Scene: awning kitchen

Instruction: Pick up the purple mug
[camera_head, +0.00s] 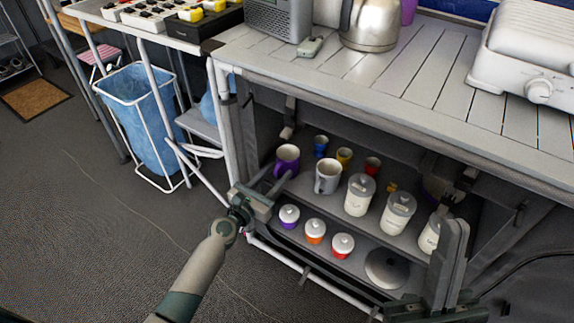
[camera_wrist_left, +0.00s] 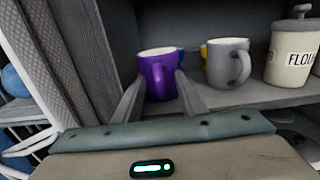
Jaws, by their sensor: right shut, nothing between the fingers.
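The purple mug (camera_head: 288,153) stands upright at the left end of the cabinet's upper shelf. It also shows in the left wrist view (camera_wrist_left: 158,76), light inside. My left gripper (camera_head: 275,180) is at the shelf's front edge. In the left wrist view its two fingers (camera_wrist_left: 158,92) are spread, one to each side of the mug's lower part. The right finger overlaps the mug in the picture; I cannot tell whether it touches. My right gripper (camera_head: 456,225) is shut and empty in front of the cabinet's right side.
A grey mug (camera_head: 327,177) stands just right of the purple mug, with white canisters (camera_head: 360,194) further right. Small blue, yellow and red cups stand behind. Lidded jars (camera_head: 315,231) sit on the lower shelf. The countertop (camera_head: 390,75) overhangs the shelves. A blue bin (camera_head: 145,110) stands left.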

